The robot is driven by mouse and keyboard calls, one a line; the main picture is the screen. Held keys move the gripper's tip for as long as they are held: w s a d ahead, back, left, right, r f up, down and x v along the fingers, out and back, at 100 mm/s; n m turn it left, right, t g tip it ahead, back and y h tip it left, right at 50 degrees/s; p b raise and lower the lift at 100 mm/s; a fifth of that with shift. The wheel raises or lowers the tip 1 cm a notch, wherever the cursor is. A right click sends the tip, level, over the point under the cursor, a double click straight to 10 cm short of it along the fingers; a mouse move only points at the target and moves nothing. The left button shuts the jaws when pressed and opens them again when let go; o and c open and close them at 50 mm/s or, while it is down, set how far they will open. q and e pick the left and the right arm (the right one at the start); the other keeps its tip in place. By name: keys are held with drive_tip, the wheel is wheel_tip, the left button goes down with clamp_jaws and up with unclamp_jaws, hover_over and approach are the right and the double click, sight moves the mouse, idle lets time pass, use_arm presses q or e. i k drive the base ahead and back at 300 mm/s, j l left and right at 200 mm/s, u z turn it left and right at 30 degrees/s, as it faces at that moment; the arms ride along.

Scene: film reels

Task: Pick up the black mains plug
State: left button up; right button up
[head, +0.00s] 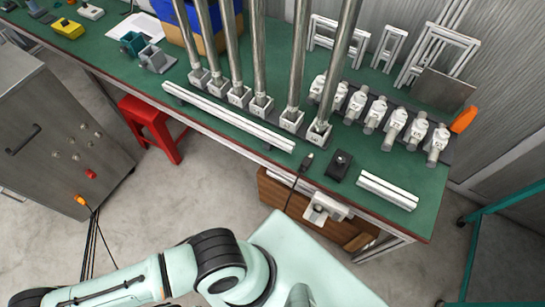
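The black mains plug (308,161) appears as a small dark piece lying at the front edge of the green bench top (385,172). A thin dark cord runs from it down over the bench edge. A black box with a round feature on top (340,166) sits just right of it, apart from it. My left arm comes in from the lower left and bends near the bottom middle, below the bench. Its gripper is not visible. My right arm and gripper are not in view.
Upright metal tubes in square holders (320,132) stand behind the plug. White rails lie left (230,116) and right (388,191). A pale vise-like fitting (325,208) juts from the bench front. A red stool (153,128) and grey cabinet (60,135) stand left.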

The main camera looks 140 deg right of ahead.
sight(305, 164)
drive_tip(key=k+l+z, duration=0.1)
drive_tip(key=z, duration=5)
drive_tip(key=l, duration=0.4)
drive_tip(key=k, duration=0.05)
